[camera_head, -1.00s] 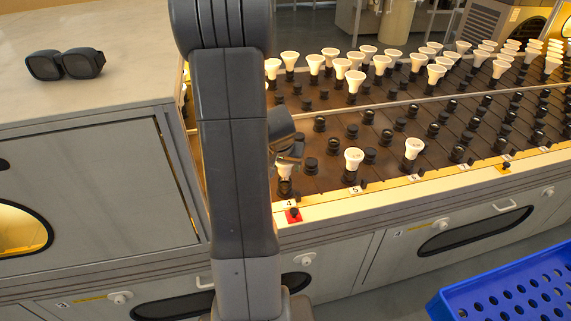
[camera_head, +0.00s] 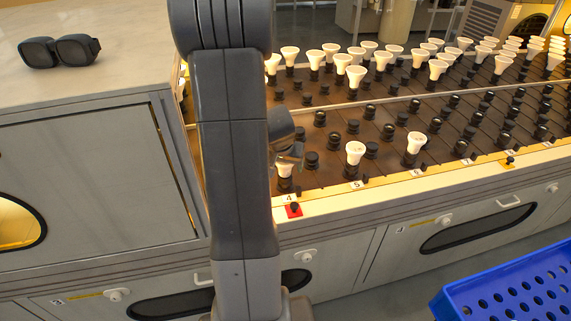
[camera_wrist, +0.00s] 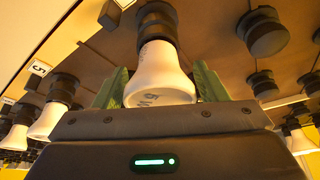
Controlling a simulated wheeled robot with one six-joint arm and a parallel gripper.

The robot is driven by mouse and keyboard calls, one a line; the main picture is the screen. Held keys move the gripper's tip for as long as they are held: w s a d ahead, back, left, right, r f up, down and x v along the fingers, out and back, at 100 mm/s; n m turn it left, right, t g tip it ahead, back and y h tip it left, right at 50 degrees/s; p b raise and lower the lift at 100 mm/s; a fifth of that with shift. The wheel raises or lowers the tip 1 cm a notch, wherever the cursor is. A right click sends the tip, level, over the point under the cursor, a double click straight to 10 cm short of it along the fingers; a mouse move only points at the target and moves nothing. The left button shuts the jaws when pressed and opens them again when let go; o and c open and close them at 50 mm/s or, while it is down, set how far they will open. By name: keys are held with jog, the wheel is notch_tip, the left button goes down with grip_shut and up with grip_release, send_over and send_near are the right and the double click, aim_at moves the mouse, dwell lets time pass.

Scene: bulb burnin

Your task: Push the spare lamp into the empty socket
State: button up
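The spare lamp is a white, flaring reflector lamp (camera_wrist: 158,78), close up in the wrist view with its narrow end at a black socket (camera_wrist: 157,22). Whether it is fully seated cannot be told. My gripper (camera_wrist: 160,72) has green fingers on both sides of the lamp, which appear to meet its wide rim. In the head view the lamp (camera_head: 284,169) stands upright beside the label 4, behind a red marker (camera_head: 293,210). My gripper (camera_head: 287,152) is just above it, partly hidden by my arm.
Other white lamps (camera_head: 355,152) (camera_head: 415,142) stand in the front row to the right. Several empty black sockets (camera_head: 320,118) and more lamps fill the board behind. A blue perforated crate (camera_head: 505,290) is at the lower right. Dark goggles (camera_head: 58,51) lie on the left counter.

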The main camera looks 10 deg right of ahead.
jog(key=shift+o, duration=0.8)
jog(key=p+v, duration=0.1)
jog(key=v, duration=1.3)
jog(key=shift+p, duration=0.4)
dwell(0.5)
